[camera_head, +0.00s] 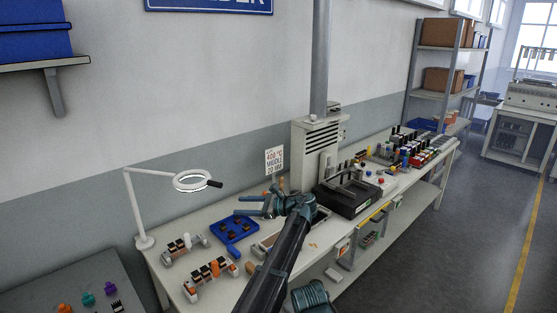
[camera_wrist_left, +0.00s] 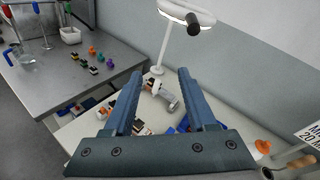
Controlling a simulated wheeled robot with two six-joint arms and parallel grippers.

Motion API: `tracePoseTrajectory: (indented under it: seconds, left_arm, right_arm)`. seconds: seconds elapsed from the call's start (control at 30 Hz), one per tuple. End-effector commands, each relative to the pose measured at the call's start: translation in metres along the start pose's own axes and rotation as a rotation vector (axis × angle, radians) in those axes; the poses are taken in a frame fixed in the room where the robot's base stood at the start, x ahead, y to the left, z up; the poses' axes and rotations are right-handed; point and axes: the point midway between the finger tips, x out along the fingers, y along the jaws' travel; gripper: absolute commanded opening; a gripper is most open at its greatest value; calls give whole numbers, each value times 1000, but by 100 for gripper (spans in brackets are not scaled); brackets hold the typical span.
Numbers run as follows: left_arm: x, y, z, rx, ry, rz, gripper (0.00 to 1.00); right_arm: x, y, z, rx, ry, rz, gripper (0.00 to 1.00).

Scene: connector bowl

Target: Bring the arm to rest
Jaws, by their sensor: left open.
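My left arm (camera_head: 276,267) reaches up from the bottom of the head view over the workbench. My left gripper (camera_head: 240,206) points left above the bench, near a blue tray (camera_head: 234,230) with small dark parts. In the left wrist view the two blue fingers (camera_wrist_left: 160,72) stand wide apart with nothing between their tips. The bench and a white-and-grey connector part (camera_wrist_left: 160,92) show beyond and below them.
A white magnifier lamp (camera_head: 192,181) stands at the bench's left end. A black-topped machine (camera_head: 348,197) and a grey cabinet (camera_head: 314,150) are right of the gripper. Connector racks (camera_head: 207,277) stand at the front left. A grey table (camera_wrist_left: 75,65) lies farther left.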

Motion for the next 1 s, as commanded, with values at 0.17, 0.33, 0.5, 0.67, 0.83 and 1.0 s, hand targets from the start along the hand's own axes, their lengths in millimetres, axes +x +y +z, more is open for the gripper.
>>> tracePoseTrajectory:
  seconds: [0.17, 0.33, 0.5, 0.67, 0.83, 1.0]
  left_arm:
    - [42, 136, -23, -333, 298, 222, 57]
    - [37, 245, -49, -685, 537, 532, 57]
    - [14, 306, -61, -922, 656, 796, 57]
    - [-9, 344, -64, -1075, 715, 999, 57]
    - [-35, 376, -62, -1204, 750, 1200, 57]
    - [-64, 386, -70, -1200, 769, 1259, 57]
  right_arm:
    - [0, 0, 0, 0, 0, 0, 50]
    - [0, 0, 0, 0, 0, 0, 50]
    - [0, 0, 0, 0, 0, 0, 50]
    - [0, 0, 0, 0, 0, 0, 50]
    - [0, 0, 0, 0, 0, 0, 50]
    - [4, 0, 0, 0, 0, 0, 50]
